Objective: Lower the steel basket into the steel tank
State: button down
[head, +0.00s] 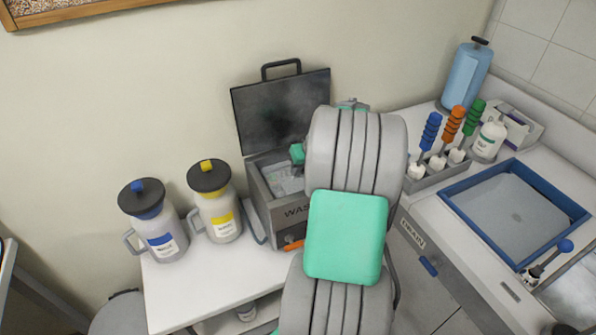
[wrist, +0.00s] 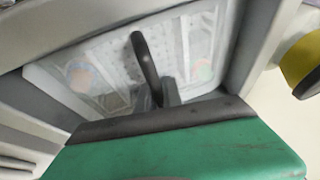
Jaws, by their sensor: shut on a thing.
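The steel tank (head: 280,218) stands on the white counter with its dark lid (head: 284,110) raised behind it. Part of its grey wall also shows in the wrist view (wrist: 50,98). The steel basket (wrist: 112,58) has a pale perforated floor and lies within the tank's opening in the wrist view. I cannot tell how deep it sits. My gripper (wrist: 165,95) is shut on the basket's dark handle (wrist: 143,58), above the basket. Small blurred items show in the basket. In the head view my arm hides much of the tank's right side and most of the grip.
A jug with a yellow knob (head: 215,205) and one with a blue knob (head: 160,225) stand left of the tank. A rack with coloured handles (head: 440,170), a white bottle (head: 489,140) and a blue-rimmed tray (head: 515,205) are at right. The front left counter is clear.

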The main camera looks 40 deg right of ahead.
jog(key=shift+f, duration=0.45)
jog(key=c, duration=1.4)
grip_release()
jog(key=a+v, duration=0.1)
jog(key=v, duration=0.7)
jog(key=a+r+n+g, duration=0.1)
jog(key=a+r+n, duration=0.15)
jog(key=a, duration=1.55)
jog(key=s+a+n+p, duration=0.1)
jog(key=s+a, duration=0.7)
jog(key=a, duration=0.4)
jog(key=shift+s+a+f+g+h, duration=0.15)
jog(key=shift+s+a+g+h, duration=0.25)
